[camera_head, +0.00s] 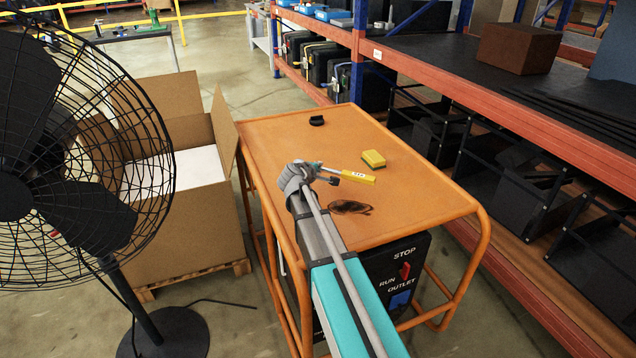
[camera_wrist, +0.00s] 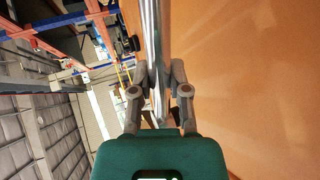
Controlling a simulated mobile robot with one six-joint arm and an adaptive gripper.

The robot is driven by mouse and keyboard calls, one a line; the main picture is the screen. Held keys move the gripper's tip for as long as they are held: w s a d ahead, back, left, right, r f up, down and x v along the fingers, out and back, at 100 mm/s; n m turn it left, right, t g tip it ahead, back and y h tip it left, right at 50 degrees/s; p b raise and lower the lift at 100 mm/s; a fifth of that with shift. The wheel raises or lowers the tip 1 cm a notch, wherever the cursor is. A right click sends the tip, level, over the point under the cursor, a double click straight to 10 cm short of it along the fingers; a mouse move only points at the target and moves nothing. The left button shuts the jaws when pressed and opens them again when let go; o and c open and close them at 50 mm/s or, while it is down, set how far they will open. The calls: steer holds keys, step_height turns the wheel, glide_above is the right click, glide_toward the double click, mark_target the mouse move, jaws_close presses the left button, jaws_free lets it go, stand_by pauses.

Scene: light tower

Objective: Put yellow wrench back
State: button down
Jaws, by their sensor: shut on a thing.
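A wrench with a yellow handle (camera_head: 357,177) is above the orange tabletop (camera_head: 270,135) in the head view. Its yellow part extends to the right of my gripper (camera_head: 324,174), and a short metal part shows nearer the fingers. My gripper also shows in the wrist view (camera_wrist: 158,85), with both fingers closed around a shiny silver shaft (camera_wrist: 153,35) that runs out at the top. I take this shaft to be part of the wrench. The fingers hide part of it, and the yellow handle is not visible in the wrist view.
On the tabletop lie a yellow block (camera_head: 373,159), a small black object (camera_head: 316,120) and a dark, glasses-like item (camera_head: 350,208). A large fan (camera_head: 90,150) and an open cardboard box (camera_head: 190,235) stand left. Shelving (camera_head: 520,110) stands right. The table's back half is mostly clear.

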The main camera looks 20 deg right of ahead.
mark_target(317, 186)
steer(key=shift+f, duration=0.1)
stand_by(0.3)
steer(key=shift+w+d+f+b, duration=0.15)
steer(key=shift+w+f+b, duration=0.4)
steer(key=shift+f+b, duration=0.2)
steer(key=shift+s+f+b, duration=0.1)
steer(key=shift+f+b, duration=1.15)
steer(key=shift+f, duration=0.15)
steer(key=c, duration=0.9)
jaws_free()
steer(key=shift+r, duration=0.25)
steer(key=shift+s+a+r, duration=0.1)
steer(key=shift+s+a, duration=0.1)
steer(key=p+v, duration=0.4)
steer(key=v, duration=0.7)
steer(key=shift+s+a+r+p, duration=0.1)
steer(key=shift+s+p, duration=0.05)
steer(key=shift+p, duration=0.15)
